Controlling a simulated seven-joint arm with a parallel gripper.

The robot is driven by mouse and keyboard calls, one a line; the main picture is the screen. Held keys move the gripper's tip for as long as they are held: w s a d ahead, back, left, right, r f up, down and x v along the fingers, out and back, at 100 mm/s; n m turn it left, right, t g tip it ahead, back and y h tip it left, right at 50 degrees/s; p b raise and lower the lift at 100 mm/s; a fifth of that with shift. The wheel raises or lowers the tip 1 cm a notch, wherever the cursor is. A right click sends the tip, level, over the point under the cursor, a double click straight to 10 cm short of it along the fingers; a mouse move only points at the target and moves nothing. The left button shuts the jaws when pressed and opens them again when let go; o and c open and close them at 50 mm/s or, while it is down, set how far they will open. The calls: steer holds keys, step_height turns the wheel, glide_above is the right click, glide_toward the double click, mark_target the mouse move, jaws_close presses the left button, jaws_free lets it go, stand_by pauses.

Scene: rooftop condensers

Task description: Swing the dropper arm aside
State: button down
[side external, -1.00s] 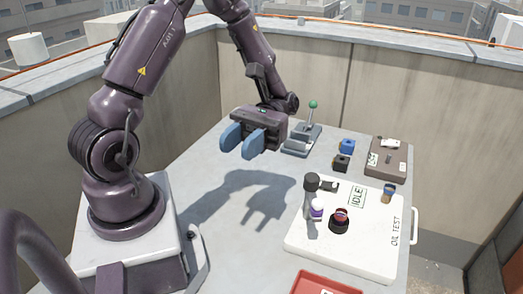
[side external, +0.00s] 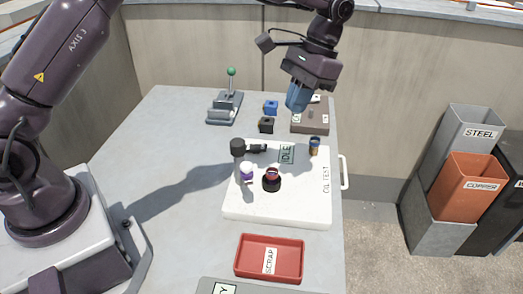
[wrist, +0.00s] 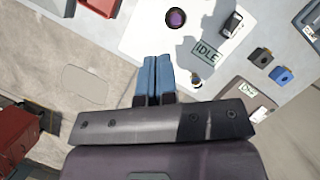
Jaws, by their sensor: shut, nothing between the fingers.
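The dropper stand, a dark-capped grey post (side external: 238,160), rises from the left part of the white OIL TEST board (side external: 285,212). A short dark piece (side external: 257,148) shows right of its cap, and a purple and white part (side external: 247,173) sits close by the post. I cannot tell how these join. A dark round cup with a red-purple top (side external: 271,179) is to their right; it also shows in the wrist view (wrist: 176,18). My gripper (side external: 293,108) has its blue fingers together and empty, above the board's far right part, apart from the dropper. In the wrist view its fingertips (wrist: 158,58) point toward the board.
An IDLE sign (side external: 287,153) and a small blue-orange item (side external: 314,146) are on the board. Behind are a green-knobbed lever (side external: 231,85), blue (side external: 270,107) and black (side external: 266,125) blocks and a brown box (side external: 311,122). A red SCRAP tray (side external: 270,236) is in front. Bins (side external: 467,185) stand right.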

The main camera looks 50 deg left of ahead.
mark_target(245, 166)
steer(key=s+f, duration=0.7)
steer(key=f, duration=0.2)
steer(key=shift+s+a, duration=0.3)
steer(key=shift+s, duration=0.1)
steer(key=s+m, duration=0.1)
steer(key=m, duration=0.1)
steer(key=s+m+y, duration=0.1)
steer(key=m, duration=0.1)
steer(key=shift+s, duration=0.4)
steer(key=shift+s+a+m+y, duration=0.25)
steer(key=shift+s+m+y, duration=0.2)
steer(key=shift+m, duration=0.35)
steer(key=shift+w, duration=0.1)
